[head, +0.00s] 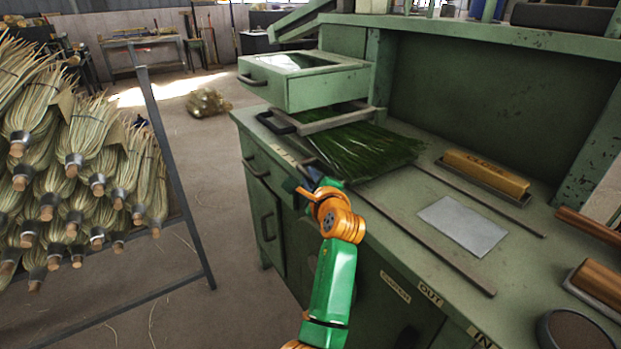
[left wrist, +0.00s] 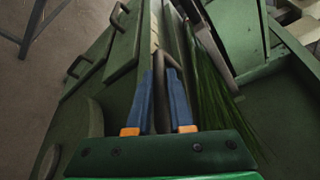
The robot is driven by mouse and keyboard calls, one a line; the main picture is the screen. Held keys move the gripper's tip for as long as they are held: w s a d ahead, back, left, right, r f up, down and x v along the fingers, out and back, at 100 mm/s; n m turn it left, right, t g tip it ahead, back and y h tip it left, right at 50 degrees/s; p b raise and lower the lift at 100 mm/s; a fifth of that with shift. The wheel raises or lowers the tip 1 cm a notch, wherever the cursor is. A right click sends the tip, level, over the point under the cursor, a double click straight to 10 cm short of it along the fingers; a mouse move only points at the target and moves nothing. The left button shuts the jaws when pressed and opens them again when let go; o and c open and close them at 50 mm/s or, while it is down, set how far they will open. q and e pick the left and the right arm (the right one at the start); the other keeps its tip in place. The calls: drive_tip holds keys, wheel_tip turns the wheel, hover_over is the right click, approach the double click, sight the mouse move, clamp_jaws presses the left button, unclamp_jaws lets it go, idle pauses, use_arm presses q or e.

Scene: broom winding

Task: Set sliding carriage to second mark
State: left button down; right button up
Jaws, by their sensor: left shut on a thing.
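My left gripper (head: 311,177) is at the front edge of the green workbench. Its blue fingers in the left wrist view (left wrist: 167,105) are shut on a dark bar handle (left wrist: 168,62). Beside the gripper in the head view, a flat bundle of green bristles (head: 365,148) lies on the bench, with a grey-green crossbar (head: 338,121) at its far end. This looks like the sliding carriage, but its outline is partly hidden. A pale marked strip (head: 284,156) runs along the bench edge; its marks are too small to read. My right gripper is not in view.
Two long rails (head: 430,232) lie along the benchtop. A grey plate (head: 462,226) and a wooden block (head: 486,172) lie further right. A rack of brooms (head: 85,165) stands left.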

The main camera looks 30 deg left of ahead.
sight(302, 170)
use_arm(q)
drive_tip(key=shift+w+a+r, duration=0.1)
drive_tip(key=shift+r, duration=0.05)
drive_tip(key=shift+w+a+r+p, duration=0.15)
drive_tip(key=shift+w+a+p, duration=0.05)
drive_tip(key=shift+a+p, duration=0.3)
drive_tip(key=shift+w+a+r+p, duration=0.2)
drive_tip(key=shift+a+p, duration=0.2)
drive_tip(key=shift+a, duration=0.15)
drive_tip(key=shift+w+a+f, duration=0.2)
drive_tip(key=shift+a+f, duration=0.05)
drive_tip(key=shift+a, duration=0.25)
drive_tip(key=shift+w+a+f, duration=0.2)
drive_tip(key=shift+a+f, duration=0.05)
drive_tip(key=shift+a, duration=0.2)
drive_tip(key=shift+s+d, duration=0.1)
drive_tip(key=shift+d, duration=0.15)
drive_tip(key=c, duration=0.8)
unclamp_jaws()
drive_tip(key=shift+c, duration=0.2)
drive_tip(key=shift+o, duration=0.2)
drive_tip(key=shift+f, duration=0.1)
